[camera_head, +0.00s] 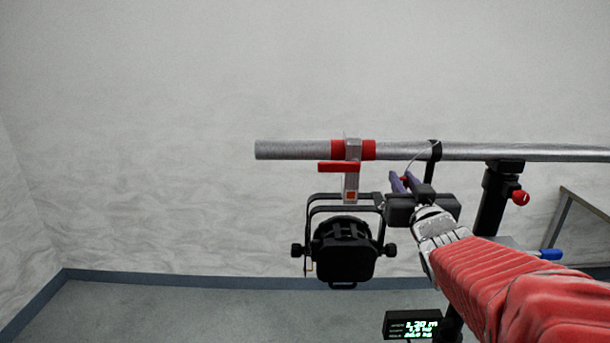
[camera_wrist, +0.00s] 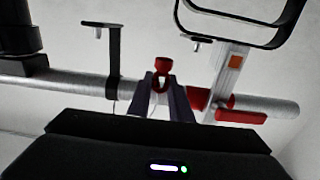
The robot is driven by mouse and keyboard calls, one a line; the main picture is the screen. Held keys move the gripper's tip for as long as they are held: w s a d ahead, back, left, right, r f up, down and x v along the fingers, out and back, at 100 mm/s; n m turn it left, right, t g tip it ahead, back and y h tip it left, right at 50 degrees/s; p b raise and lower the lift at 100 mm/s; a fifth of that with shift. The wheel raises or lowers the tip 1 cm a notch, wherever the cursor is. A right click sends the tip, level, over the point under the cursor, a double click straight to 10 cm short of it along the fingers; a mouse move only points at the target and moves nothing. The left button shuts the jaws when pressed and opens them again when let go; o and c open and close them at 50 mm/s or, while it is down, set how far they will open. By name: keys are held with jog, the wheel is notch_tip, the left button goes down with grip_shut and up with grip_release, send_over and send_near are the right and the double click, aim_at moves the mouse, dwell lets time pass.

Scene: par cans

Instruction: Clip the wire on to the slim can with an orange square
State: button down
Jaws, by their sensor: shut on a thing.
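The slim black can (camera_head: 344,250) hangs in its yoke under the silver pipe (camera_head: 290,150). Its hook clamp carries an orange square (camera_head: 351,196), which also shows in the wrist view (camera_wrist: 236,62). My gripper (camera_head: 403,181) is just right of the clamp, below the pipe. Its purple fingers are shut on a red clip (camera_wrist: 162,72), seen between the fingertips in the wrist view. A thin pale wire (camera_head: 421,151) curves from near the fingers up to a black strap (camera_head: 435,150) on the pipe. The clip is apart from the can and yoke. The can's body is outside the wrist view.
A red handle (camera_head: 339,167) sticks out left from the clamp, and red bands flank the clamp on the pipe. A black stand (camera_head: 493,200) with a red knob holds the pipe at right. A small display (camera_head: 412,324) is low down. The space left of the can is clear.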

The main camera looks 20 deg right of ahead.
jog(key=shift+w+a+f, duration=0.1)
jog(key=shift+w+a, duration=0.2)
jog(key=shift+a, duration=0.65)
jog(key=shift+w+a, duration=0.25)
jog(key=shift+a, duration=0.65)
jog(key=shift+f, duration=1.3)
dwell(2.3)
jog(key=c, duration=1.5)
grip_release()
jog(key=shift+c, duration=0.2)
